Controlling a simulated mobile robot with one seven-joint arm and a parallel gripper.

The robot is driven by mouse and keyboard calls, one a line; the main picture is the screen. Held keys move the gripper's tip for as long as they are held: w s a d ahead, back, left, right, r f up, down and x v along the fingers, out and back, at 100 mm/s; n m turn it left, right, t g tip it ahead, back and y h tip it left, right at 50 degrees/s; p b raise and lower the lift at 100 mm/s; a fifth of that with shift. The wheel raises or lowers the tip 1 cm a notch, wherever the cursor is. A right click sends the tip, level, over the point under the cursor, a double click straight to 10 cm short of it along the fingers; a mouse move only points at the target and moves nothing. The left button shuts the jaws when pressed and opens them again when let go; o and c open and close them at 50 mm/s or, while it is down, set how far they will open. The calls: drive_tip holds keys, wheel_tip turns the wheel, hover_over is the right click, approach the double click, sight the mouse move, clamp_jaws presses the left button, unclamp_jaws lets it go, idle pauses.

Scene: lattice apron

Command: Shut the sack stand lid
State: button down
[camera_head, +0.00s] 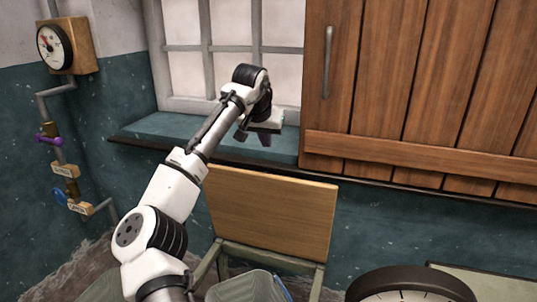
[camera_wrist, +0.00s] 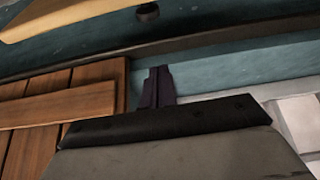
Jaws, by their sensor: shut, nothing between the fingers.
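The sack stand has a greenish frame (camera_head: 262,257) below the window, and its flat wooden lid (camera_head: 270,212) stands raised, tilted back near the wall. A pale wooden edge in the wrist view, probably the same lid (camera_wrist: 70,14), shows at the top left. My gripper (camera_head: 254,137) is above and behind the lid's top edge, at the window sill, apart from the lid. In the wrist view the dark fingers (camera_wrist: 157,88) are together and hold nothing. A small dark round piece (camera_wrist: 147,12) shows beside the pale wood; I cannot tell what it belongs to.
A wooden plank shutter (camera_head: 415,90) with a metal handle fills the right wall. The blue-green sill (camera_head: 160,128) runs under the window. A gauge (camera_head: 54,47) and pipes with valves are on the left wall. A round dial (camera_head: 405,290) is at the front right.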

drive_tip(key=shift+w+d+f+p, duration=0.15)
drive_tip(key=shift+f+p, duration=0.75)
drive_tip(key=shift+f, duration=1.3)
drive_tip(key=shift+w+f+p, duration=0.15)
drive_tip(key=shift+f+p, duration=0.7)
drive_tip(key=shift+f, duration=1.35)
